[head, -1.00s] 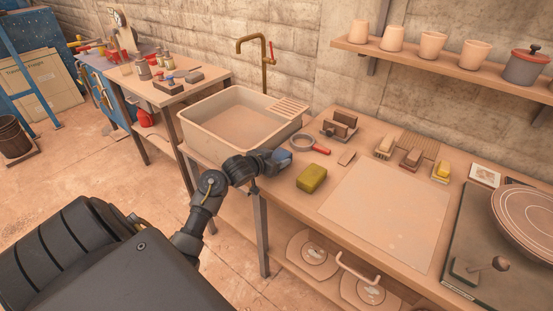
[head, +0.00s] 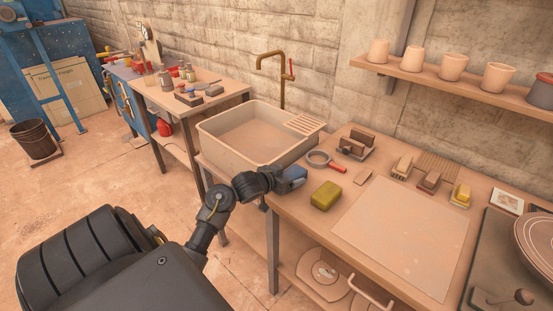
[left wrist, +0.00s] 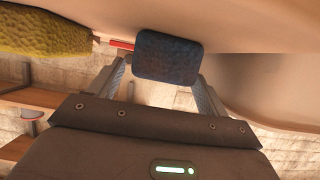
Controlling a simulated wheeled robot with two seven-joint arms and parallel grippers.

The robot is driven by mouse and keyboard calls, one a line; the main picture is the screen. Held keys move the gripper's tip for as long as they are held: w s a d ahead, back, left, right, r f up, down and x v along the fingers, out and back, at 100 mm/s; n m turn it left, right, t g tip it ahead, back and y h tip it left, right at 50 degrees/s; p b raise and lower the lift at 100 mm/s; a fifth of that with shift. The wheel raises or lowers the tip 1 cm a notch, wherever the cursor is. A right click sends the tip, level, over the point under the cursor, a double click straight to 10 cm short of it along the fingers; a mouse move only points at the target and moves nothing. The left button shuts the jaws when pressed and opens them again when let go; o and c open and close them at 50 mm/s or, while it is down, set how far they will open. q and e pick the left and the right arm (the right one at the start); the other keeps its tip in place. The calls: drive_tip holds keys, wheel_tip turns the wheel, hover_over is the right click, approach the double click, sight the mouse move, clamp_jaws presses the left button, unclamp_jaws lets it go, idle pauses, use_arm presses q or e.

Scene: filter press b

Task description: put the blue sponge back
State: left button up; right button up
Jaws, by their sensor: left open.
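The blue sponge (head: 294,173) sits at the worktop's front left corner, beside the sink. My left gripper (head: 281,180) is right at it and partly covers it in the head view. In the left wrist view the blue sponge (left wrist: 168,57) is in front of and between the two spread fingers of my left gripper (left wrist: 160,80). The jaws are open; I cannot tell whether a finger touches the sponge. My right gripper is not in view.
A yellow sponge (head: 326,195) lies just right of the blue one. The sink (head: 222,150) is behind my left gripper. A red-handled ring tool (head: 320,159), brushes (head: 429,181) and a pale board (head: 402,232) lie on the worktop (head: 352,174).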

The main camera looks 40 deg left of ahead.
use_arm(q)
drive_tip(key=p+v, duration=0.1)
drive_tip(key=v, duration=0.9)
drive_tip(key=shift+w, duration=0.15)
